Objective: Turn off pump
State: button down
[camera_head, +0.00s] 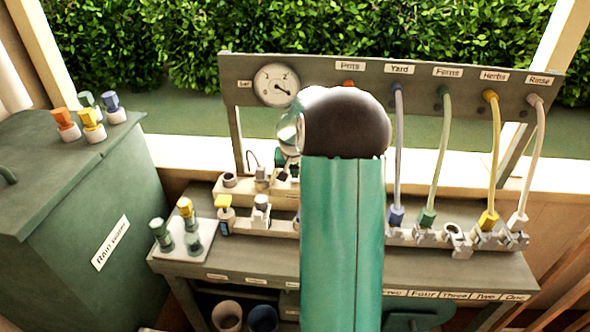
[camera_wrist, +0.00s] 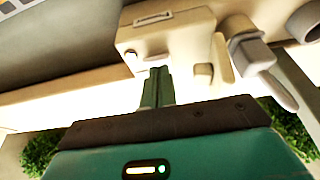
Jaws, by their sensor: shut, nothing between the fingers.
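My gripper (camera_wrist: 158,88) shows in the wrist view with its green fingers together and nothing between them. Its tips are at the edge of a beige box-like fitting (camera_wrist: 185,38), which carries a small plate and a rounded tab (camera_wrist: 203,73). I cannot tell whether the tips touch it, or whether this fitting is the pump or its switch. A grey lever-like part (camera_wrist: 268,60) sits to its right. In the head view my arm covers the middle of the bench, and no part there is clearly readable as a pump switch.
The bench (camera_head: 450,268) carries a row of pale fittings with coloured hoses rising to a labelled board (camera_head: 420,99). A round gauge (camera_head: 277,85) is at the board's left. A white tray (camera_head: 183,243) holds several connectors. A green rain-water tank (camera_head: 80,220) stands at left.

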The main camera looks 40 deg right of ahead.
jog(key=shift+s+a+f+h, duration=0.1)
jog(key=shift+a+f+h, duration=0.2)
jog(key=shift+f+h, duration=0.1)
jog(key=shift+d, duration=0.15)
jog(key=shift+r, duration=0.1)
jog(key=shift+w+d+r, duration=0.25)
jog(key=shift+w+d, duration=0.2)
jog(key=shift+d, duration=0.1)
